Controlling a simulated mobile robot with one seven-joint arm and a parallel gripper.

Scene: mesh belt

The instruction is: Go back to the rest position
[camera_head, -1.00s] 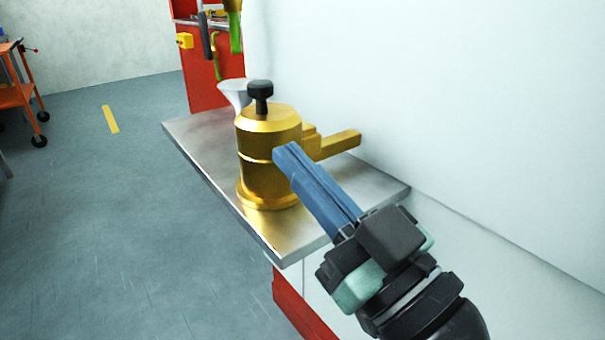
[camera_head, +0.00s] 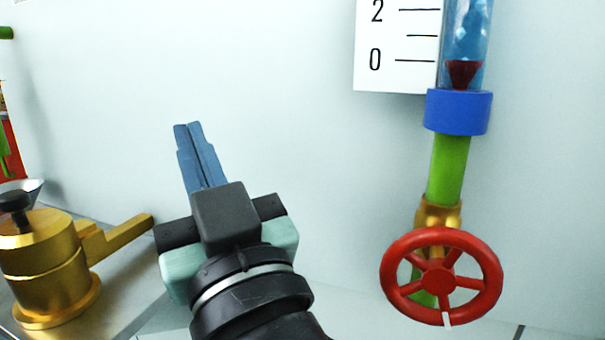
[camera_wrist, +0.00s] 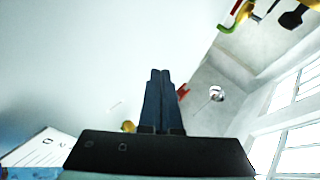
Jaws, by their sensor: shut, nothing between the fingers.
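My gripper (camera_head: 188,128) is in the middle left of the head view, raised in front of the white wall. Its two blue fingers are together, point upward, and hold nothing. In the wrist view the shut fingers (camera_wrist: 160,75) stand in the middle, with the wall and part of the room beyond them. My gripper touches nothing that I can see.
A brass pot (camera_head: 45,265) with a side handle stands on a metal shelf (camera_head: 135,290) at the lower left. At the right are a red valve wheel (camera_head: 438,282), a green pipe (camera_head: 448,170) with a blue collar (camera_head: 458,112), and a scale board (camera_head: 400,50).

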